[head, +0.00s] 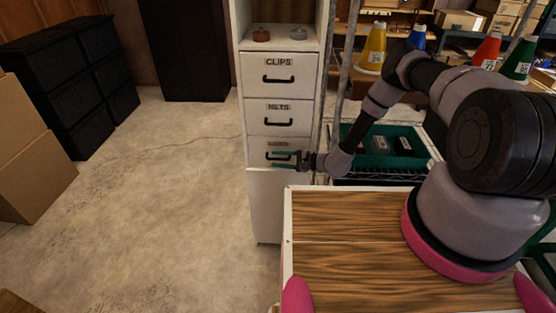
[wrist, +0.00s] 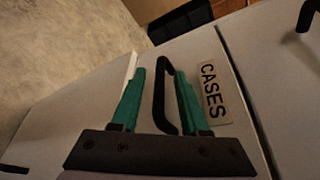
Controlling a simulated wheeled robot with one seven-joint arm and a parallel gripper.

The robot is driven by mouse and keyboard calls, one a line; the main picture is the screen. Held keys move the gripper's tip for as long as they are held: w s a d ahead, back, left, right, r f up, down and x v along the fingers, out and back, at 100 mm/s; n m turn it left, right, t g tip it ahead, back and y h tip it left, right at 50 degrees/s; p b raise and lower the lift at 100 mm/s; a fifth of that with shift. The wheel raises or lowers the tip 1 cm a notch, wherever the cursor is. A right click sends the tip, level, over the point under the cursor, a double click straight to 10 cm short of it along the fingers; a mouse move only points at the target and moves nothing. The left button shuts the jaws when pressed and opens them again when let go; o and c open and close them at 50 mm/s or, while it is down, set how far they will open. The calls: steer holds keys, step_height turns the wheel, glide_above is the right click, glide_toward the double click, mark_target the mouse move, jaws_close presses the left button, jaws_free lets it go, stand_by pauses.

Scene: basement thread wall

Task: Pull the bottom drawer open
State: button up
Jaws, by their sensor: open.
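The bottom drawer (head: 256,149), labelled CASES, is the lowest of three white drawers in a tall narrow cabinet. It looks shut, its front about level with the drawers above. Its black bar handle (wrist: 159,97) shows in the wrist view beside the CASES label (wrist: 212,90). My gripper (head: 284,160) is at this drawer's front and hides part of the handle and label in the head view. In the wrist view my gripper (wrist: 160,72) is open, its green fingers on either side of the handle. A gap shows at the left finger; contact at the right is unclear.
The clips drawer (head: 279,67) and a second drawer (head: 277,107) are above, both shut. A plain white panel (head: 277,205) is below. A wood-topped surface (head: 350,218) stands close at right, beside a wire rack with a green bin (head: 375,157). The floor (head: 165,200) at left is clear.

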steer(key=shift+a, duration=0.1)
jaws_close()
stand_by(1.4)
